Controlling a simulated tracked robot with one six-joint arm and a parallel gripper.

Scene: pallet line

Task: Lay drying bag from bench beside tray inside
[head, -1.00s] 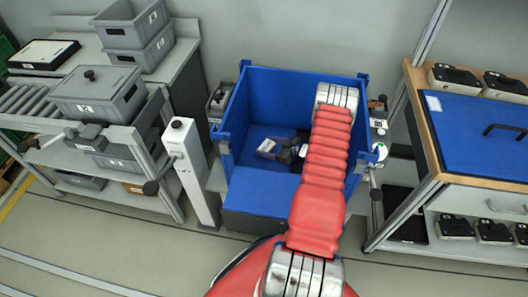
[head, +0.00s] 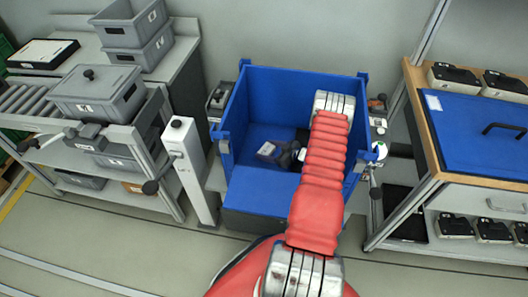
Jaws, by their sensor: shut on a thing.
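My gripper (head: 287,158) is small and dark in the head view, down inside the blue crate (head: 262,196), partly hidden by my red arm. It is shut on a small pale bag with a purplish tint, the drying bag (head: 266,149), which shows at the left of its fingers. The bag is near the crate's floor; I cannot tell whether it touches it. The exact grip is too small to see. I cannot make out a tray inside the crate.
A wooden-topped bench with a blue panel (head: 480,132) and black-topped boxes (head: 453,76) stands at the right. A pale post (head: 190,170) stands left of the crate. Further left are a roller conveyor (head: 25,100) and grey bins (head: 98,92). The crate's high walls surround my gripper.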

